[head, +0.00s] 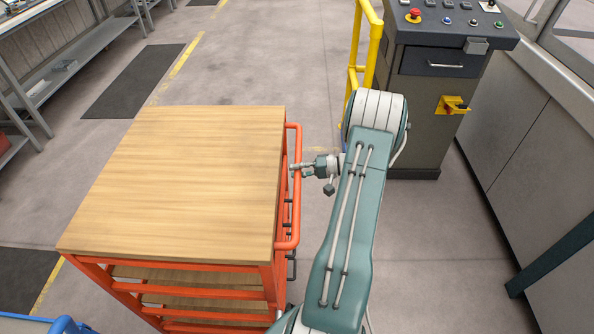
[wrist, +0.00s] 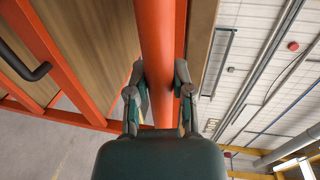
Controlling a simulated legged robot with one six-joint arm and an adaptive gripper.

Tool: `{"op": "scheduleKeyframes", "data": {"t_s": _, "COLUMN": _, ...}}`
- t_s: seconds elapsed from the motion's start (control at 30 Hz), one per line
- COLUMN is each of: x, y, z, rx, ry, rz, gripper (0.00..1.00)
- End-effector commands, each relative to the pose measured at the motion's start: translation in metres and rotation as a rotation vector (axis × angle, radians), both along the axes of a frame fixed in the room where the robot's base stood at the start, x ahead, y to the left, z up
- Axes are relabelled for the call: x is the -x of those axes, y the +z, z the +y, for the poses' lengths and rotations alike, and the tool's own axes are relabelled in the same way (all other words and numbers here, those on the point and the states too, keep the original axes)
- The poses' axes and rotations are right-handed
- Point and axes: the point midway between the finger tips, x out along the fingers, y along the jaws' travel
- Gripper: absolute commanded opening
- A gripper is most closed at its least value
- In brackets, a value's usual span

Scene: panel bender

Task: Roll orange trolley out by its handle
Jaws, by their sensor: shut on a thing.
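The orange trolley (head: 190,170) with a wooden top stands left of centre in the head view, with wooden shelves below. Its orange handle (head: 297,215) runs along its right side, and fills the middle of the wrist view (wrist: 158,50). My gripper (head: 293,171) reaches the handle from the right, around the middle of its length. In the wrist view its two fingers (wrist: 161,88) sit on either side of the handle bar, shut on it. The fingertips are partly hidden by the bar in the head view.
A control cabinet (head: 425,110) with buttons and a yellow rail (head: 375,45) stand behind and right of my arm. Grey shelving (head: 70,65) lines the left. A dark mat (head: 133,80) lies beyond the trolley. A blue object (head: 65,325) shows at bottom left. Floor right of the trolley is bare.

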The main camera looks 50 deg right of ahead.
Motion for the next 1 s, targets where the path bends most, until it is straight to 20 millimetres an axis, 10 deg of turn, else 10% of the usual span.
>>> {"op": "scheduleKeyframes", "data": {"t_s": 0.43, "x": 0.0017, "y": -0.0065, "z": 0.0023, "rx": -0.004, "ry": 0.003, "rz": 0.014, "gripper": 0.0}}
{"op": "scheduleKeyframes", "data": {"t_s": 0.47, "x": 0.0018, "y": -0.0066, "z": 0.0022, "rx": -0.005, "ry": 0.003, "rz": 0.014, "gripper": 0.34}}
{"op": "scheduleKeyframes", "data": {"t_s": 0.53, "x": 0.0017, "y": -0.0063, "z": 0.0018, "rx": -0.005, "ry": 0.004, "rz": 0.013, "gripper": 0.65}}
{"op": "scheduleKeyframes", "data": {"t_s": 1.0, "x": 0.0069, "y": -0.0012, "z": -0.0058, "rx": 0.0, "ry": -0.001, "rz": 0.005, "gripper": 0.65}}
